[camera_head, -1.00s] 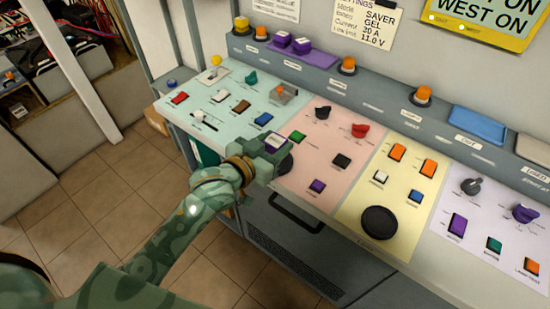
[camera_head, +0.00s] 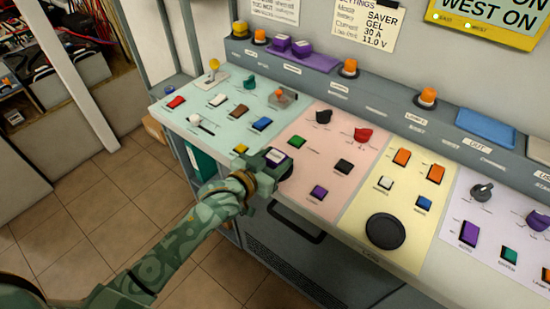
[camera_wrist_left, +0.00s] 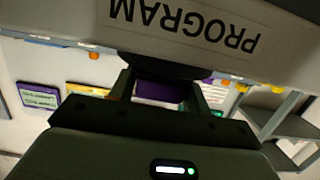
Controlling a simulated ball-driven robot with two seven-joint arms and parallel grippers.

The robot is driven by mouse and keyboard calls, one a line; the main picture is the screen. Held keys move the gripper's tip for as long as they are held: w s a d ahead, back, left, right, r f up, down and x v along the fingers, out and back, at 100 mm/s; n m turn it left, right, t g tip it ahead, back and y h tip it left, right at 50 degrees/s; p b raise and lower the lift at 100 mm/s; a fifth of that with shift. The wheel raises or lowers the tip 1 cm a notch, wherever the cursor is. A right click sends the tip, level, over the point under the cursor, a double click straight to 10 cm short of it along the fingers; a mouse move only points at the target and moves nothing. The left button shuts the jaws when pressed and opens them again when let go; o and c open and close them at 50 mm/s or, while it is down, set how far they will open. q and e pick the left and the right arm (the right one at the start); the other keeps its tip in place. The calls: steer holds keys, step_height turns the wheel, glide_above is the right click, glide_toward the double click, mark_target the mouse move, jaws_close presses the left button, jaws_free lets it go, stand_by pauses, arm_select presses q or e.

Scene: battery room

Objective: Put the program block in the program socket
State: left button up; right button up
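My left gripper (camera_head: 272,160) is shut on a purple block with a white top label (camera_head: 276,156), taken to be the program block. It holds the block over the front edge of the panel, near the seam between its green and pink sections. In the left wrist view a large upside-down PROGRAM label (camera_wrist_left: 185,22) fills the top, and purple (camera_wrist_left: 160,91) shows between the fingers. Two similar purple blocks (camera_head: 290,44) stand at the left of a purple base (camera_head: 319,63) on the back ledge; its right part is bare. I cannot tell which place is the program socket. My right gripper is out of view.
The sloping panel carries many buttons, switches and knobs, including a red knob (camera_head: 363,134) and a black disc (camera_head: 384,231). Orange lamps (camera_head: 428,97) and a blue tray (camera_head: 486,127) line the ledge. A black handle (camera_head: 296,226) sits below the panel. Open floor (camera_head: 95,215) lies left.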

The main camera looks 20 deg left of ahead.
arm_select(q)
steer(key=shift+o, duration=1.3)
